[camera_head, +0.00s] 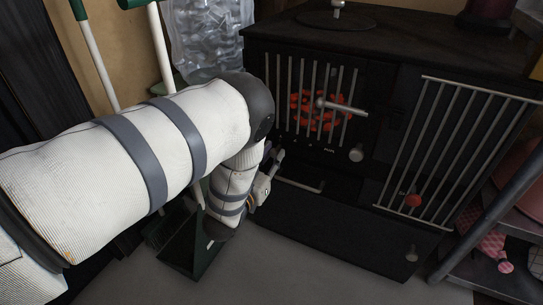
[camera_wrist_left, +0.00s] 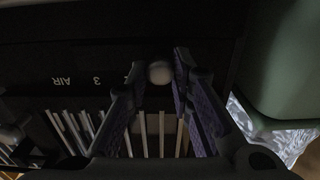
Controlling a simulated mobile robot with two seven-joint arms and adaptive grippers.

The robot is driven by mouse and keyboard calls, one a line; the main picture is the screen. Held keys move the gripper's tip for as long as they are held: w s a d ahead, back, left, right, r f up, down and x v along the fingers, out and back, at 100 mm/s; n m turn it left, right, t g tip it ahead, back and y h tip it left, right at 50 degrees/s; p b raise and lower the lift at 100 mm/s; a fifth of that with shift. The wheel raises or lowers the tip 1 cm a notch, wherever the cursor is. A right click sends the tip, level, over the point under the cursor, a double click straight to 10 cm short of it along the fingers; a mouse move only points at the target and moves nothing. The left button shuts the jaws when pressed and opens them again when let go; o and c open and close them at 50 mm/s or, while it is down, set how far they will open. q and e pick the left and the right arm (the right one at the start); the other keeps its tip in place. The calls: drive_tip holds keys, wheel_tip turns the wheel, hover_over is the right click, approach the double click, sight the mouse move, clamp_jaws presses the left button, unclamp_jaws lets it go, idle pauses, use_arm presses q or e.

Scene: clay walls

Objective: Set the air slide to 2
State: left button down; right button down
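The dark stove (camera_head: 350,205) stands ahead in the head view, with a row of small marks and the AIR label (camera_head: 328,150) below its barred window. In the left wrist view the picture is upside down; the AIR label (camera_wrist_left: 62,80) and a 3 (camera_wrist_left: 97,80) show. A pale round knob, seemingly the air slide's (camera_wrist_left: 159,73), sits past the 3, between my left gripper's fingers (camera_wrist_left: 159,68). The fingers are open, with a small gap showing around the knob. A finger hides the mark beside it. In the head view my left gripper (camera_head: 268,178) is at the stove front's left side, with the knob hidden. My right gripper is not in view.
Red embers (camera_head: 320,108) glow behind the bars. A metal handle (camera_head: 340,106) and a round knob (camera_head: 356,153) stick out to the right of my left gripper. A barred panel (camera_head: 455,150) is farther right.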

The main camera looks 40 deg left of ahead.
use_arm(q)
drive_tip(key=shift+w+d+r+p, duration=0.1)
drive_tip(key=shift+w+d+p, duration=0.15)
drive_tip(key=shift+d, duration=0.7)
drive_tip(key=shift+w+d+p, duration=0.2)
drive_tip(key=shift+d+p, duration=0.05)
drive_tip(key=shift+d, duration=0.85)
drive_tip(key=c, duration=1.4)
unclamp_jaws()
drive_tip(key=shift+c, duration=0.2)
drive_tip(key=v, duration=1.2)
